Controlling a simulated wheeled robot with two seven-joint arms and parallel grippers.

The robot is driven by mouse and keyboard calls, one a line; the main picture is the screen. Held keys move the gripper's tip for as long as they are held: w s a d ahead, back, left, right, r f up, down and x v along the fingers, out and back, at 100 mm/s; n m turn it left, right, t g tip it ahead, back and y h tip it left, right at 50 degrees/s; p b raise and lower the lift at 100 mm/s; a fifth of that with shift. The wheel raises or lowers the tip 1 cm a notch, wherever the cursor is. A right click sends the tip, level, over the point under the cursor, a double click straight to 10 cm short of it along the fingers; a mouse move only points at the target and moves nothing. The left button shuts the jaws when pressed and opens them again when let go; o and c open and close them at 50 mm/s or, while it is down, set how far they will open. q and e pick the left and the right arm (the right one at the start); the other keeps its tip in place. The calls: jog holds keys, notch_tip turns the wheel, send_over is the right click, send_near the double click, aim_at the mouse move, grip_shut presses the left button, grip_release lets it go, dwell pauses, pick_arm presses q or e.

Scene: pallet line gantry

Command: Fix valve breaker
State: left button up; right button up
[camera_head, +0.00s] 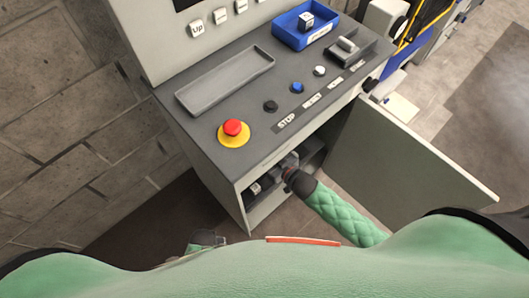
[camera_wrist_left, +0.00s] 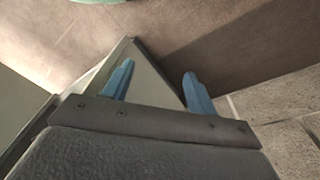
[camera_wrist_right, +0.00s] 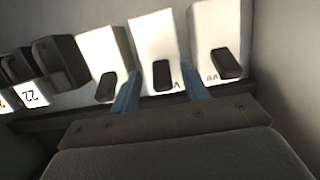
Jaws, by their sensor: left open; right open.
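In the right wrist view, a row of white breakers with black levers fills the top. My right gripper (camera_wrist_right: 162,72) is open, its blue fingers on either side of the lever of the middle white breaker (camera_wrist_right: 155,40); contact cannot be told. Another white breaker (camera_wrist_right: 217,35) is to the right and one (camera_wrist_right: 103,55) to the left. Their labels are partly hidden. In the head view my right arm reaches into the open cabinet (camera_head: 246,200) under the console; the gripper (camera_head: 288,162) is partly hidden. My left gripper (camera_wrist_left: 158,78) is open and empty, above the floor in its wrist view.
Darker switches (camera_wrist_right: 58,62) stand farther left, one near a label reading 22. The cabinet door (camera_head: 405,155) hangs open to the right of my right arm. The console top holds a red emergency button (camera_head: 232,128), a grey tray (camera_head: 225,80) and a blue tray (camera_head: 290,38).

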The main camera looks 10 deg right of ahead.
pick_arm(q)
notch_tip(320, 180, up, 6)
jog(key=w+d+b, duration=0.1)
jog(key=shift+w+r, duration=0.2)
jog(key=shift+w, duration=0.2)
pick_arm(e)
jog(key=shift+v, duration=2.95)
pick_arm(q)
jog(key=shift+d, duration=0.15)
pick_arm(e)
jog(key=s+d+f+g+h, duration=0.3)
jog(key=d+f+g+h, duration=0.4)
jog(key=d+f, duration=0.55)
jog(key=s+a+f+m+g, duration=0.2)
jog(key=s+f, duration=0.2)
jog(key=s, duration=0.3)
jog(key=s+a+f+m+g+h, duration=0.1)
jog(key=s+a+f+m+g, duration=0.1)
jog(key=s+f, duration=0.3)
jog(key=s+a+m, duration=0.1)
jog(key=s, duration=0.1)
jog(key=shift+s+a+f, duration=0.2)
jog(key=shift+s+a, duration=0.05)
jog(key=shift+s, duration=0.15)
